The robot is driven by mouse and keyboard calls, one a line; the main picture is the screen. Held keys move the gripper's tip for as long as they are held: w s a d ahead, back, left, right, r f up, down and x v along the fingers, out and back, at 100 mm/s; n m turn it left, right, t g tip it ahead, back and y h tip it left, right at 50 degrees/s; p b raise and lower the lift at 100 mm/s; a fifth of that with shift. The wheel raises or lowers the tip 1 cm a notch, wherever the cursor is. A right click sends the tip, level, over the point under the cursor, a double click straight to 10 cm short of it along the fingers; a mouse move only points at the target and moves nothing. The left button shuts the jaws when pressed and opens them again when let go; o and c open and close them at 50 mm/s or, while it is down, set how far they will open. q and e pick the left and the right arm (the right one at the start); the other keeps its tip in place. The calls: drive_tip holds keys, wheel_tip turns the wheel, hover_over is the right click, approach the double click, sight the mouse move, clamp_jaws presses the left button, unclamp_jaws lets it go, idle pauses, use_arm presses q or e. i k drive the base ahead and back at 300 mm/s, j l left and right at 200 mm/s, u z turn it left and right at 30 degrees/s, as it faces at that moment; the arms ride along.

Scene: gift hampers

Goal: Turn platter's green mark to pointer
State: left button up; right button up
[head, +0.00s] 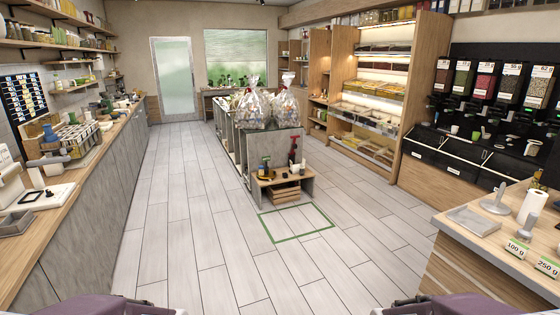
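I cannot make out a platter, a green mark on one, or a pointer at this distance. Two clear-wrapped gift hampers (250,107) stand on the grey counter in the middle of the room. A small wooden bench (283,186) at the counter's near end holds small dark and yellow items and a red-handled tool, too small to name surely. Neither of my grippers is in view. Only purple parts of my own body show at the bottom edge.
A green-outlined rectangle (297,222) is marked on the floor before the bench. A long worktop (92,158) runs along the left wall. A wooden counter (470,235) stands at the right front, with dispensers (485,85) behind it. The tiled floor between is clear.

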sight(271, 174)
drive_tip(key=i, duration=3.7)
drive_tip(key=i+u, duration=0.15)
drive_tip(key=i, duration=0.45)
drive_tip(key=i+l+u, duration=0.1)
drive_tip(key=i, duration=0.5)
drive_tip(key=i+l+u, duration=0.15)
drive_tip(key=i, duration=0.4)
drive_tip(key=i+l+u, duration=0.8)
drive_tip(key=i+j, duration=0.05)
drive_tip(key=i, duration=0.1)
